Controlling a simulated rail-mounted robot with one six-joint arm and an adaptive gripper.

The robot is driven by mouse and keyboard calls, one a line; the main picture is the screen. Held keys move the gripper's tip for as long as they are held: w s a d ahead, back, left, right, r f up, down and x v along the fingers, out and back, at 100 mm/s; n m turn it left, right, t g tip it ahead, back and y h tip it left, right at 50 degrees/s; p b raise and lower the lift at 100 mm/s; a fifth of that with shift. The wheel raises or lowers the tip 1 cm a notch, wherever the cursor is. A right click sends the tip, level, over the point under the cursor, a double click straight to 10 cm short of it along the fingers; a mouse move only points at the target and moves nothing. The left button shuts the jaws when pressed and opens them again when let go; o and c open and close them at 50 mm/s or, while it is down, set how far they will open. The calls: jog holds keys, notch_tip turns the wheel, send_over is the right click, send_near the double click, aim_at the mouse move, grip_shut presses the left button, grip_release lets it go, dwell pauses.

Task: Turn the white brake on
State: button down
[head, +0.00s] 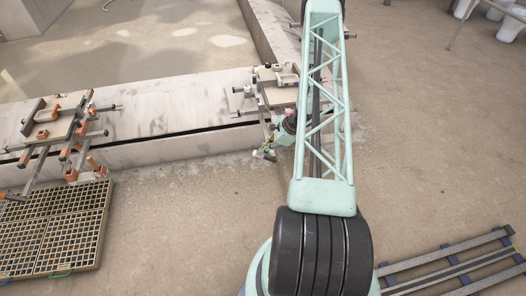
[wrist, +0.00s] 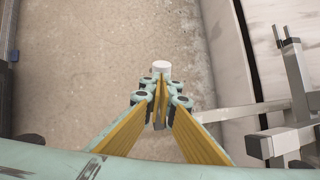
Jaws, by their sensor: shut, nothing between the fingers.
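My gripper (wrist: 160,85) has its yellow fingers together at the tips, with nothing between them. A small white cylindrical knob (wrist: 161,68), perhaps the white brake, shows just beyond the fingertips in the wrist view. I cannot tell whether the tips touch it. In the head view my gripper (head: 265,154) is low, beside the near side of the pale rail, below the middle carrier (head: 284,95). The brake's setting cannot be read, and my arm hides part of that carrier.
The pale slotted rail (head: 170,150) crosses the head view. A second carrier with orange clamps (head: 55,130) stands on it at left. A grey metal frame (wrist: 297,85) rises at right in the wrist view. A grating (head: 107,215) lies at left; a slatted rack (head: 455,268) lies at right.

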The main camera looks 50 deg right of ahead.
jog(key=s+r+p, duration=0.1)
jog(key=s+r, duration=0.3)
jog(key=r, duration=0.7)
jog(key=shift+s+d+r, duration=0.25)
jog(key=shift+r, duration=0.15)
jog(key=shift+r, duration=0.1)
dwell(0.5)
